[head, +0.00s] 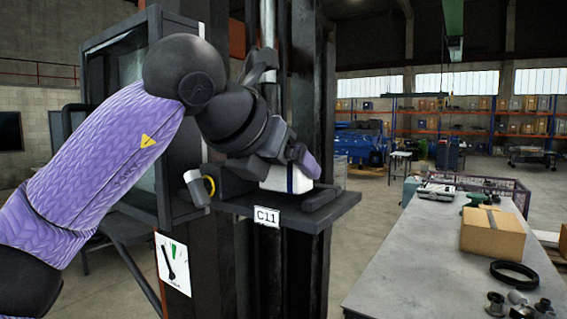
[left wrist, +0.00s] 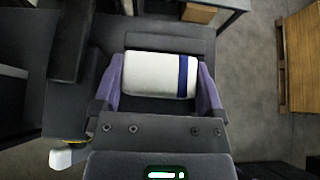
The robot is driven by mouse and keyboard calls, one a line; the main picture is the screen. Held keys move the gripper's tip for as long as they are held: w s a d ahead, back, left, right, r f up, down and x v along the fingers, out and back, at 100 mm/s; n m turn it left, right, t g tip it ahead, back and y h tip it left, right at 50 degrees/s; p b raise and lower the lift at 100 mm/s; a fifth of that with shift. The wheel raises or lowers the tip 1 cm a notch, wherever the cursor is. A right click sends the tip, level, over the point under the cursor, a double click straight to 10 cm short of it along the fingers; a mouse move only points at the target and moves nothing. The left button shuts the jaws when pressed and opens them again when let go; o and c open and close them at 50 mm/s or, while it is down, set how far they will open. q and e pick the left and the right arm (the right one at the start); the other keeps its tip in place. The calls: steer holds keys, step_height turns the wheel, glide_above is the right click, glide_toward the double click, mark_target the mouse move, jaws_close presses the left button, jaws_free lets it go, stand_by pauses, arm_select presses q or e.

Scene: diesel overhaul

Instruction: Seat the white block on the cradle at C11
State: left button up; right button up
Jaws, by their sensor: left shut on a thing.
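The white block (left wrist: 150,75) has a dark blue band near one end. In the left wrist view it lies crosswise between the two purple fingers of my left gripper (left wrist: 161,88), which is shut on it. In the head view the block (head: 287,180) shows partly below my left gripper (head: 296,160), over the dark shelf (head: 335,208) with the C11 label (head: 266,216). The block and fingers hide most of the cradle, so I cannot tell whether the block touches it. My right gripper is not in view.
A dark upright column (head: 305,80) stands right behind the shelf, and a dark framed cabinet (head: 130,75) is at its left. At right, a grey workbench (head: 420,255) holds a cardboard box (head: 492,233), a black ring (head: 514,273) and small metal parts.

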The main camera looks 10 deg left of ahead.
arm_select(q)
steer(key=shift+f+b, duration=0.5)
steer(key=shift+f, duration=0.05)
